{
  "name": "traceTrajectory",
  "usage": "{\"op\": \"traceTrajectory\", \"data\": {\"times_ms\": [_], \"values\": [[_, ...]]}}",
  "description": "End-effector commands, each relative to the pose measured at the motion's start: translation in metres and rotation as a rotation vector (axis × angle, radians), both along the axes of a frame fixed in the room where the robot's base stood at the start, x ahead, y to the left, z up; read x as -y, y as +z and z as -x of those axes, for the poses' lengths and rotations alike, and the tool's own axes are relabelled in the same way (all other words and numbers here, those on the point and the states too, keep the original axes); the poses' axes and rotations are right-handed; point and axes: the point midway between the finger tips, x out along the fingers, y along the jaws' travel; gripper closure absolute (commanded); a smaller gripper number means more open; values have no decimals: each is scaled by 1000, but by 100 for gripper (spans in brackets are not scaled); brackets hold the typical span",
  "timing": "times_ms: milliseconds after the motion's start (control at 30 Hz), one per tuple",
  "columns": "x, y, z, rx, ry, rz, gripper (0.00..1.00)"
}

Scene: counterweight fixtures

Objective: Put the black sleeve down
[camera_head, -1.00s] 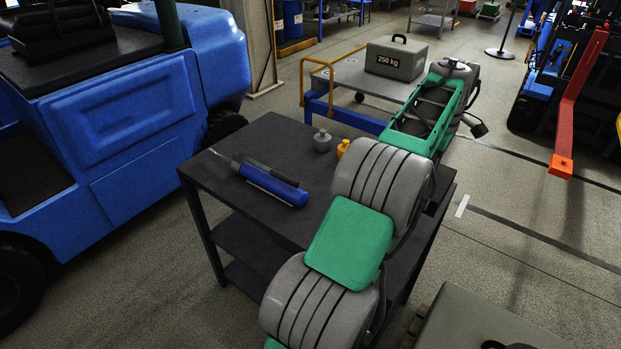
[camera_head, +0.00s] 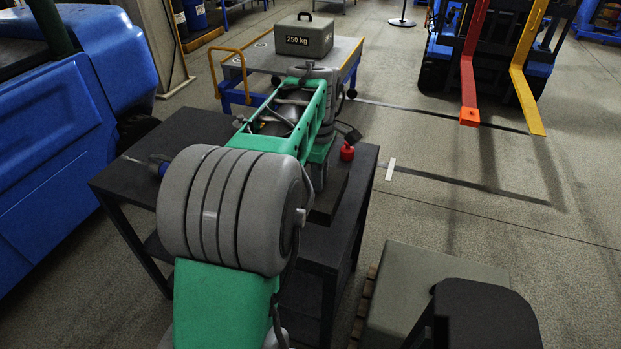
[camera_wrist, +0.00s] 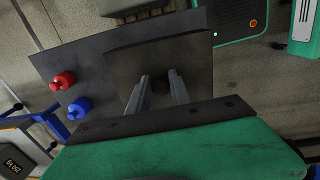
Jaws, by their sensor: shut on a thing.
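In the wrist view my gripper (camera_wrist: 159,80) points down over a dark table (camera_wrist: 95,75), its two grey fingers closed on a small dark round thing (camera_wrist: 160,86). This fits the black sleeve, but it is very dark and mostly hidden by the fingers, so its full shape and its contact with the surface below cannot be told. A darker flat plate (camera_wrist: 185,50) lies under the fingers on the table. In the head view my arm covers much of the table (camera_head: 150,140), and the sleeve and fingertips cannot be made out.
A red weight (camera_wrist: 63,80) and a blue weight (camera_wrist: 78,107) stand on the table; the red one also shows in the head view (camera_head: 347,151). Red (camera_head: 468,85) and yellow (camera_head: 525,90) forks stand right. A grey block (camera_head: 400,300) is in front.

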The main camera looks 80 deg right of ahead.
Motion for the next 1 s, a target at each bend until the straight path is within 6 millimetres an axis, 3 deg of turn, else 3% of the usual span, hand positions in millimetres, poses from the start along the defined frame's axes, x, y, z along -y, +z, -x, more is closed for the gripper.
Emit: {"op": "traceTrajectory", "data": {"times_ms": [100, 333, 633, 967, 1000], "values": [[32, -16, -6, -1, 1, -6, 100], [66, -59, -12, 0, 2, 0, 100], [75, -98, -13, 0, 1, 0, 100], [75, -105, -13, 0, 1, 1, 100], [75, -104, -13, 0, 1, 1, 73]]}}
